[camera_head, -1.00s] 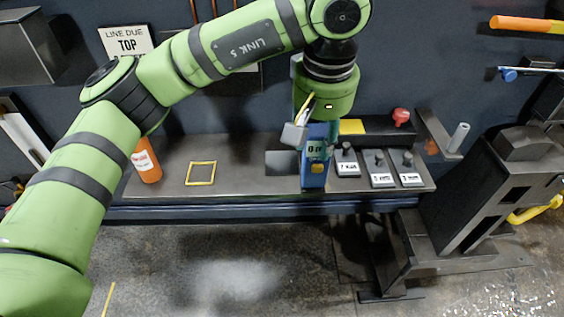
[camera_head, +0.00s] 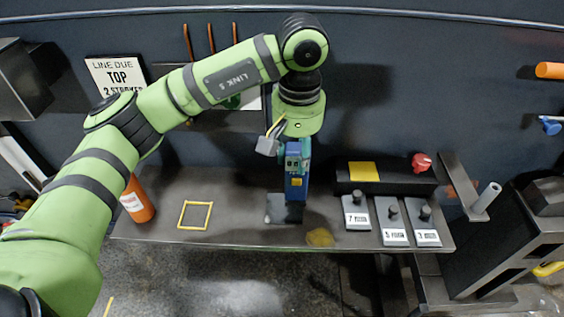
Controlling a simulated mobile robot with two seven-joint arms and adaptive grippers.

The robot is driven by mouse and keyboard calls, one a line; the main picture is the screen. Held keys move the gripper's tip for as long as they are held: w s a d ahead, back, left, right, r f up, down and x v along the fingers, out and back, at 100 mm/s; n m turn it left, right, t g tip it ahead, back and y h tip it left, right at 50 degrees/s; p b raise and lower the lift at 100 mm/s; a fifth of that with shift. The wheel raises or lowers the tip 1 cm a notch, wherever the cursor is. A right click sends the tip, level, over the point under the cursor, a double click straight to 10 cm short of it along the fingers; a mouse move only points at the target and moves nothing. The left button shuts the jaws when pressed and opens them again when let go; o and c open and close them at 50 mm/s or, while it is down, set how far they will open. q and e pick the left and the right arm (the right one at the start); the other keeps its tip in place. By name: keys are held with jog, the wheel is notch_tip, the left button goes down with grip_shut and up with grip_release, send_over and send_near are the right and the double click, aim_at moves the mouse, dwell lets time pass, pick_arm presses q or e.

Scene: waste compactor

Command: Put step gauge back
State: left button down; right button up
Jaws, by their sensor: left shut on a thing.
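A blue hand-sized device (camera_head: 297,184) with a small display and a yellow patch hangs upright below my left gripper (camera_head: 295,147); I take it to be the step gauge. My left gripper is shut on its top, and the fingertips are hard to make out. The device's lower end is at or just above a dark grey plate (camera_head: 275,210) on the bench; I cannot tell if they touch. A yellow square outline (camera_head: 181,216) lies empty on the bench, left of the device. My right gripper is not in view.
The bench (camera_head: 245,231) holds an orange bottle (camera_head: 138,200) at left, several labelled grey blocks with knobs (camera_head: 394,224) at right and a black box (camera_head: 385,181) behind them. A yellow patch (camera_head: 320,237) lies at the front edge. A bracket (camera_head: 462,185) stands at far right.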

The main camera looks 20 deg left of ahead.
pick_arm(q)
notch_tip(320, 180, down, 6)
jog(key=w+a+p, duration=0.1)
jog(key=a+p, duration=0.1)
jog(key=shift+w+a, duration=0.15)
jog(key=shift+a, duration=0.25)
jog(key=c, duration=0.8)
grip_release()
jog(key=shift+f, duration=0.1)
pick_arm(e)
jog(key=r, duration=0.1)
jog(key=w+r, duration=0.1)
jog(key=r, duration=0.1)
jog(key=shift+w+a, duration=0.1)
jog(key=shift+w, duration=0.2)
pick_arm(q)
jog(key=shift+p, duration=0.3)
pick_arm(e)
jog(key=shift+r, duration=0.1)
pick_arm(q)
notch_tip(320, 180, up, 12)
jog(key=b, duration=0.2)
jog(key=shift+b, duration=0.4)
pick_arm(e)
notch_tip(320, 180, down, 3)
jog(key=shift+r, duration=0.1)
